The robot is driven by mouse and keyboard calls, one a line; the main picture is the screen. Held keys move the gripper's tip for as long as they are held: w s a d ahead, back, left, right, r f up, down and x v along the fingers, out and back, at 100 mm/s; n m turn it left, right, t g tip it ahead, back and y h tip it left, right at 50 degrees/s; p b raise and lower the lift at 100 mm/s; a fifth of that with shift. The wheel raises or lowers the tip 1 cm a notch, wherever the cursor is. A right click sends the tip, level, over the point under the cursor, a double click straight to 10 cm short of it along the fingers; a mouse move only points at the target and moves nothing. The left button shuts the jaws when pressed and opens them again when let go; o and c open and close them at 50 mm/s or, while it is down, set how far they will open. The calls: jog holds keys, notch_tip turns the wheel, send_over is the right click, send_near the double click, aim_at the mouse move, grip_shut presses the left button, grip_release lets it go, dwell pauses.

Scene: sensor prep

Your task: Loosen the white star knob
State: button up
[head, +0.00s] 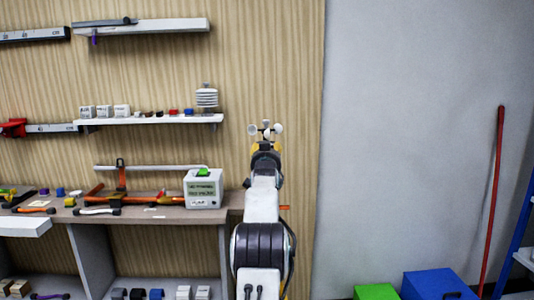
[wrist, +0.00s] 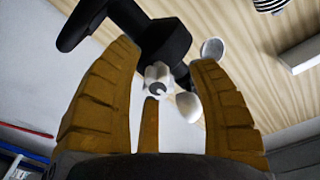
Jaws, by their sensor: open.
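My gripper (wrist: 162,68) is open, with gaps on both sides of the knob. I cannot tell how far the fingertips reach along it. White cups (wrist: 212,48) on the black part show beside the right finger. In the head view my gripper (head: 265,146) is raised in front of the wood wall, with the white cups (head: 277,128) just above it. The knob cannot be made out there.
A bench (head: 155,213) with tools, an orange frame and a white box (head: 203,189) stands left of my arm. A shelf (head: 150,120) holds small blocks and a white ribbed shield (head: 207,97). Green (head: 376,292) and blue (head: 438,284) boxes lie at lower right.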

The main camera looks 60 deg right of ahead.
jog(key=shift+a, duration=0.1)
jog(key=v, duration=1.1)
jog(key=shift+s+a, duration=0.2)
jog(key=shift+a, duration=0.1)
dwell(0.7)
